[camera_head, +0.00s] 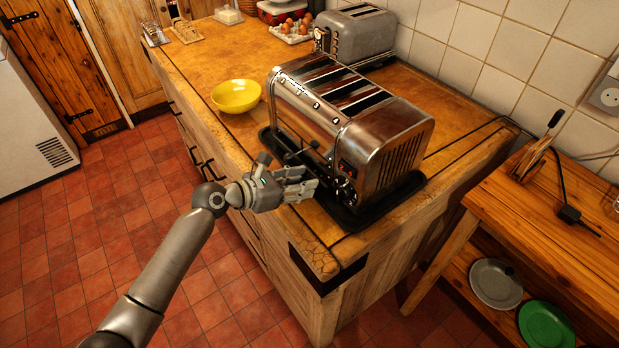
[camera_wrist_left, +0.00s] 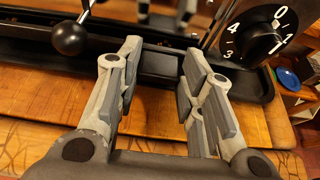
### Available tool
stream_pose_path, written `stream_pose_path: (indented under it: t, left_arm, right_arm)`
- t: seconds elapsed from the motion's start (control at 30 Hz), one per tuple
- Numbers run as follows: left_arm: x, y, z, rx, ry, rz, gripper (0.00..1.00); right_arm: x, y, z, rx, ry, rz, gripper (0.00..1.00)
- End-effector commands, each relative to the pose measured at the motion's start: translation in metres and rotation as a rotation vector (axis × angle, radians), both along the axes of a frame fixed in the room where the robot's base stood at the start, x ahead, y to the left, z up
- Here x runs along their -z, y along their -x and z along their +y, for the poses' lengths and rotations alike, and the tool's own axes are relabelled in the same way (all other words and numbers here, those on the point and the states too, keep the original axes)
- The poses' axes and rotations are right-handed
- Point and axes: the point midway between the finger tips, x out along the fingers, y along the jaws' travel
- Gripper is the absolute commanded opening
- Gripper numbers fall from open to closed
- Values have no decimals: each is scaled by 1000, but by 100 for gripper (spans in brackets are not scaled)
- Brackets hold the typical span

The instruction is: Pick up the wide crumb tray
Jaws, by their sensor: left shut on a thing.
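The wide chrome toaster (camera_head: 350,125) stands on the wooden counter, over a black base tray (camera_head: 352,215). My left gripper (camera_head: 308,182) is at the toaster's long front side, near its lower edge. In the left wrist view, its two fingers are on either side of a dark bar, the front of the wide crumb tray (camera_wrist_left: 160,64), and are shut on it. The rest of the crumb tray is hidden under the toaster. A numbered black dial (camera_wrist_left: 263,38) and a round-knobbed lever (camera_wrist_left: 70,38) are close to the fingers. My right gripper is out of view.
A yellow bowl (camera_head: 236,96) stands left of the toaster. A second, grey toaster (camera_head: 355,35) and an egg tray (camera_head: 291,32) are behind. A lower wooden table (camera_head: 530,215) is at the right. Bare counter lies in front of the bowl.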

Motion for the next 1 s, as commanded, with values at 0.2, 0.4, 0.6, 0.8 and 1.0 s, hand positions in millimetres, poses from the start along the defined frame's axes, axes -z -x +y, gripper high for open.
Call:
stream_pose_path:
  t: [0.2,0.4,0.6,0.8,1.0]
  left_arm:
    - [2,25,36,-3,-5,0,7]
    - [3,48,69,-4,-6,0,7]
    - [3,67,95,-4,-7,0,7]
    - [1,79,112,-4,-5,0,7]
    - [0,83,119,-5,-5,-2,7]
  right_arm:
    - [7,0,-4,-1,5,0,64]
    - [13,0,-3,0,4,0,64]
    - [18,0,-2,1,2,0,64]
    - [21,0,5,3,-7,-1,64]
    - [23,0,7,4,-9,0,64]
